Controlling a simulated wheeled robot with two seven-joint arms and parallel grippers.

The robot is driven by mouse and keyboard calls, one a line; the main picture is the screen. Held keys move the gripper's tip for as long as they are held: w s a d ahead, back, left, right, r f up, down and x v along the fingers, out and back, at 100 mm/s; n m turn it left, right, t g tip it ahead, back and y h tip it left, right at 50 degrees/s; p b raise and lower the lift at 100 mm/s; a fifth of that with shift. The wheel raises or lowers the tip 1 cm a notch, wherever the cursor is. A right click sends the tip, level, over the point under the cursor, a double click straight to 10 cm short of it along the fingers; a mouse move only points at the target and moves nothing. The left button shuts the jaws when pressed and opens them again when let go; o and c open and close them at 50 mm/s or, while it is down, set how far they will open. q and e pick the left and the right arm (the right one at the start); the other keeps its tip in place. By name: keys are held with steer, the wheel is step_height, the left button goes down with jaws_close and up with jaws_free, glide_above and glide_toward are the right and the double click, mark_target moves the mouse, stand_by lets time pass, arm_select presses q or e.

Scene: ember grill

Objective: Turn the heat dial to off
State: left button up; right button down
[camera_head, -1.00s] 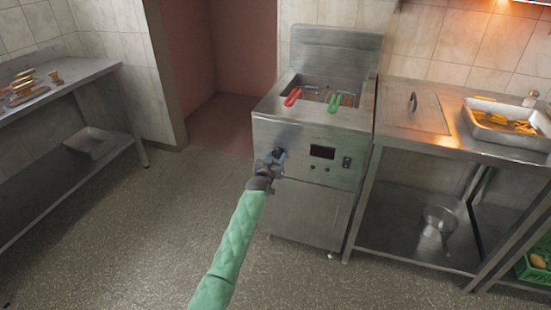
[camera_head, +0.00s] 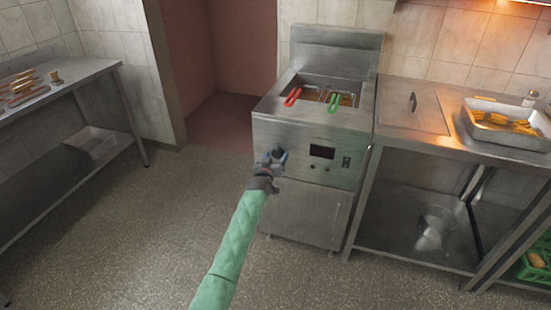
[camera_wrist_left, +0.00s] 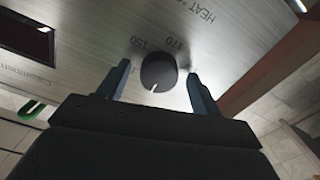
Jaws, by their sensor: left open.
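The heat dial (camera_wrist_left: 158,72) is a dark round knob with a white pointer mark, on the steel front panel of the fryer (camera_head: 310,130). In the left wrist view, the numbers 150 and 170 and the word HEAT are printed near it. My left gripper (camera_head: 277,154) is at the left part of the fryer's front panel. In the left wrist view its fingers (camera_wrist_left: 158,82) are open, one on each side of the dial, with gaps between them and the knob. My right gripper is in neither view.
Two baskets with a red handle (camera_head: 292,97) and a green handle (camera_head: 334,102) sit in the fryer top. A dark display (camera_head: 322,152) and small knobs are right of the gripper. A steel counter (camera_head: 415,130) adjoins on the right. The floor in front is clear.

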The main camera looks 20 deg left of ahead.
arm_select(q)
steer(key=shift+s+f, duration=0.1)
steer(key=shift+s, duration=0.45)
steer(key=s, duration=0.6)
steer(key=shift+s+b, duration=0.35)
steer(key=shift+b, duration=0.1)
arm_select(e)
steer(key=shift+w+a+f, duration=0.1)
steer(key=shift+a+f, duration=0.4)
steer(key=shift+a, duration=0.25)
arm_select(q)
steer(key=shift+a, duration=0.1)
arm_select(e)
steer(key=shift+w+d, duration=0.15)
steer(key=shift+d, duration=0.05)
